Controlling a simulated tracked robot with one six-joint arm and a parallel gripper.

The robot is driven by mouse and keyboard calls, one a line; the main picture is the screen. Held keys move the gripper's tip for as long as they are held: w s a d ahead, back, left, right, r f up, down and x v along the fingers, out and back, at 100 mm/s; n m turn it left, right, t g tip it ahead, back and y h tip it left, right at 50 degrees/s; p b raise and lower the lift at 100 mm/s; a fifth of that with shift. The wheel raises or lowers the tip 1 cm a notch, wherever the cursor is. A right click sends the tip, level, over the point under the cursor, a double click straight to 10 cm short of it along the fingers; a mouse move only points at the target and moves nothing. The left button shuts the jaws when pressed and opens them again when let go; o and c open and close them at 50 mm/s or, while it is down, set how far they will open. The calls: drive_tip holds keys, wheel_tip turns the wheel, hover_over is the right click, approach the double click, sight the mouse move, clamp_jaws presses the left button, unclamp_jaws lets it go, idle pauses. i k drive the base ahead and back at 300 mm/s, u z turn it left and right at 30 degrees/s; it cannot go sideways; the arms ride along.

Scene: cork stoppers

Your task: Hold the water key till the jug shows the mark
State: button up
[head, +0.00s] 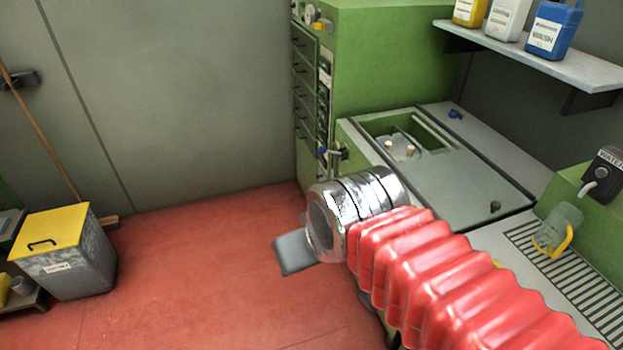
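The black water unit (607,168) with its white lettering is at the right edge, with a pale spout (588,188) below it. I cannot make out a separate key on it. My gripper (293,253) is over the red floor left of the bench, well away from the water unit and jug. Only one grey finger part shows beyond my silver wrist, so its opening is hidden.
A green machine (390,60) with drawers stands behind the bench. An open basin (405,140) holds cork-like pieces. A shelf (560,60) with several bottles overhangs the back right. A yellow-lidded bin (62,255) stands at left. The red floor (200,290) between is clear.

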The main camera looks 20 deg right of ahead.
sight(601, 173)
drive_tip(key=z, duration=2.5)
